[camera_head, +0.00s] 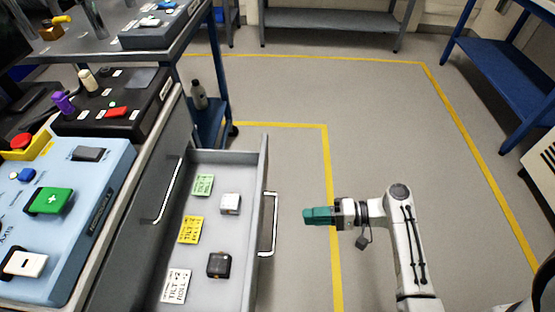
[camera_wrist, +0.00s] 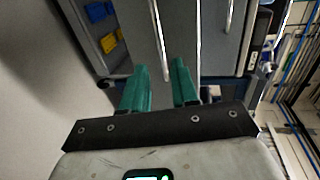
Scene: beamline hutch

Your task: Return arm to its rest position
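My arm reaches in from the lower right in the head view, above the floor. My gripper (camera_head: 318,215) has teal fingers pointing left toward the open drawer (camera_head: 235,170). It is to the right of the drawer's handle (camera_head: 270,225) and looks apart from it. In the wrist view my gripper (camera_wrist: 160,72) shows two teal fingers with a gap between them and nothing held. Cabinet fronts with metal bar handles (camera_wrist: 228,17) are beyond the fingertips.
The drawer holds a white block (camera_head: 230,203), a black block (camera_head: 219,265) and label cards. A light blue panel (camera_head: 100,185) and a black tray (camera_head: 120,125) are on the left worktop. Yellow-lined floor (camera_head: 380,130) is clear; a blue shelf unit (camera_head: 500,60) stands at the right.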

